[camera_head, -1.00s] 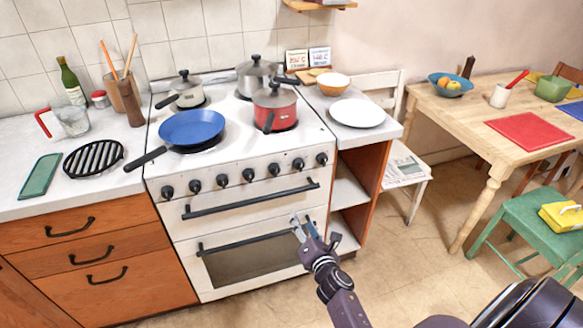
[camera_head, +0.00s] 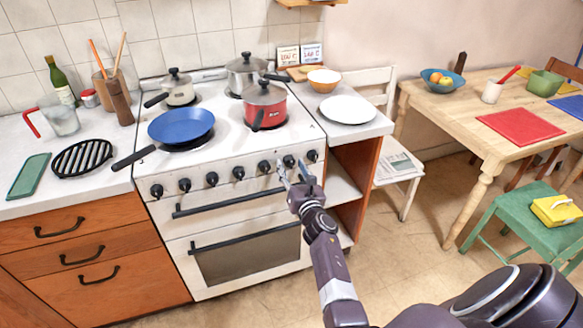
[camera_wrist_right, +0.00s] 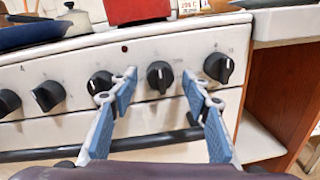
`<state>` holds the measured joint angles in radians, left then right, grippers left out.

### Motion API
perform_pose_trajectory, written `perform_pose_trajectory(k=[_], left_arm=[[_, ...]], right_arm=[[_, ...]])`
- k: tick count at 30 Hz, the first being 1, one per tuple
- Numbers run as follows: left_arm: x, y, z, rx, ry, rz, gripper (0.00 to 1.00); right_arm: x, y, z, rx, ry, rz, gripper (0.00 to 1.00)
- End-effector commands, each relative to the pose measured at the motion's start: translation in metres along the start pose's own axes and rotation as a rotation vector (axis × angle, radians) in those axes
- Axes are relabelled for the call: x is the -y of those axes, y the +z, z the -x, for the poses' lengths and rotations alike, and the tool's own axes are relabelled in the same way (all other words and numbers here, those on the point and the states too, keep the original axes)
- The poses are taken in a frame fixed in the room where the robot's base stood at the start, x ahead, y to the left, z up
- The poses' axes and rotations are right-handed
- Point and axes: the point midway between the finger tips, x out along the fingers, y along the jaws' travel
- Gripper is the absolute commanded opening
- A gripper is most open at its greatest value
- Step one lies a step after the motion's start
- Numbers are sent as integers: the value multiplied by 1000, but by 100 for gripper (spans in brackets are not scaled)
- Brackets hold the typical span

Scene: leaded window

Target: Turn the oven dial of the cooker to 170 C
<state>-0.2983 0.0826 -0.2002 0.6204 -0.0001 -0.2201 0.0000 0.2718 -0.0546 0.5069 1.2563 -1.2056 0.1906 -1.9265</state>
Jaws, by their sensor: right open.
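The white cooker (camera_head: 215,142) has a front panel with a row of several black dials. In the right wrist view, the second dial from the right (camera_wrist_right: 160,75) appears between my fingertips, its white pointer mark near upright. Small lettering beside it is too blurred to read surely. The rightmost dial (camera_wrist_right: 218,68) and another dial (camera_wrist_right: 100,83) flank it. My right gripper (camera_head: 291,170) is open in front of the panel's right part; its fingers (camera_wrist_right: 157,82) show in the wrist view. I cannot tell whether they touch anything. My left gripper is not in view.
A red pot (camera_head: 265,105), a blue pan (camera_head: 181,125) and grey pots stand on the hob. The oven handle bars (camera_head: 240,202) lie below the dials.

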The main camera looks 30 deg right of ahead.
Motion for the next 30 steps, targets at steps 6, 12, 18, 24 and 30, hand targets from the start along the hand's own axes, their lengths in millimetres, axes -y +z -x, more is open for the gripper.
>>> perform_pose_trajectory(k=[6, 12, 18, 24, 30], left_arm=[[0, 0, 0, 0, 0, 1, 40], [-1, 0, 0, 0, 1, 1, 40], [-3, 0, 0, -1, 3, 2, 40], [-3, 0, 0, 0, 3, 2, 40], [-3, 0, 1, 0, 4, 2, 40]], right_arm=[[0, 0, -2, 0, 0, 0, 44], [0, 0, -2, 0, 0, -1, 29], [0, 0, -2, 0, 0, -1, 7], [0, 0, -2, -1, 0, -6, 2], [0, 0, -1, -5, -1, -54, 2]])
